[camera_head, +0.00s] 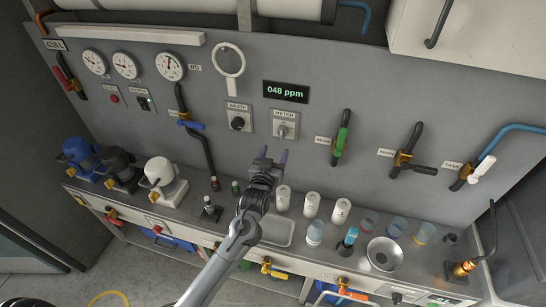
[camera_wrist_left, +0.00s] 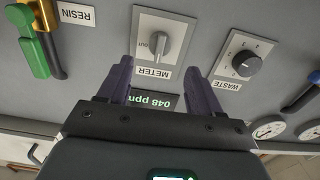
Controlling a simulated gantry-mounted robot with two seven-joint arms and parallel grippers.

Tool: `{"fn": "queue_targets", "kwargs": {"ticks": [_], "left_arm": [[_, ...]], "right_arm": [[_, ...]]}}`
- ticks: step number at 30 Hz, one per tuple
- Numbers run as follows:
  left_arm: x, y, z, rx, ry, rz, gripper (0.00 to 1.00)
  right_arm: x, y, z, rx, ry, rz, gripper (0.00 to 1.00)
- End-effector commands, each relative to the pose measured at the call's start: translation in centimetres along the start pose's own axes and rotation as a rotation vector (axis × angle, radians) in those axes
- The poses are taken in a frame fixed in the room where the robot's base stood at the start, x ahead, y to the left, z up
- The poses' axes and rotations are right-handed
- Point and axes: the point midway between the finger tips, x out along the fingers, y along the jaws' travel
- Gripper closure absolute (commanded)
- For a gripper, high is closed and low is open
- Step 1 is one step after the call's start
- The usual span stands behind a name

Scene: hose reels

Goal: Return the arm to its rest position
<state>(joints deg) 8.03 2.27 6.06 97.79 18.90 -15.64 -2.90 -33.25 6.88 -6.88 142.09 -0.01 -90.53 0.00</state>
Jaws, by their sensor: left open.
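My left gripper (camera_head: 273,153) is in the middle of the head view, its arm coming up from the bottom. Its two dark purple fingers are apart with nothing between them. In the left wrist view the open fingers (camera_wrist_left: 160,66) point towards the METER knob (camera_wrist_left: 162,42) on the panel. The knob also shows in the head view (camera_head: 283,130), just above the fingertips. The fingers appear apart from the panel, though the exact gap is hard to tell. My right gripper is not in view.
White cups (camera_head: 312,204) and a sink tray (camera_head: 276,231) stand on the bench near my arm. Three lidded pots (camera_head: 160,181) are at the left. Panel valves include a green-handled one (camera_head: 341,138) at the right and a blue-handled one (camera_head: 189,124) at the left.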

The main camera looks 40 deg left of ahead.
Motion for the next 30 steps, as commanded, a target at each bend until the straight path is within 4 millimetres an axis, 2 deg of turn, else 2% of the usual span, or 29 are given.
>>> {"fn": "queue_targets", "kwargs": {"ticks": [6,20,23,26,29,30], "left_arm": [[-1.2,0.0,0.0,0.0,-0.001,0.0,0.35],[-1.3,-0.1,0.1,0.001,-0.003,0.0,0.35],[-1.8,-0.3,1.4,0.01,-0.022,-0.001,0.35],[-3.0,-1.0,4.1,0.034,-0.065,0.0,0.35],[-5.8,-1.6,7.8,0.074,-0.123,0.017,0.35],[-7.4,-1.5,8.9,0.09,-0.142,0.035,0.35]], "right_arm": [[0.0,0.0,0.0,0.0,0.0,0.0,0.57],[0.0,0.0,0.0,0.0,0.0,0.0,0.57],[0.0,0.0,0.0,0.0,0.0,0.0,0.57],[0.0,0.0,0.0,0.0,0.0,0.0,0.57],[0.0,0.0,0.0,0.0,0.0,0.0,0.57],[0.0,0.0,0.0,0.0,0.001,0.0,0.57]]}}
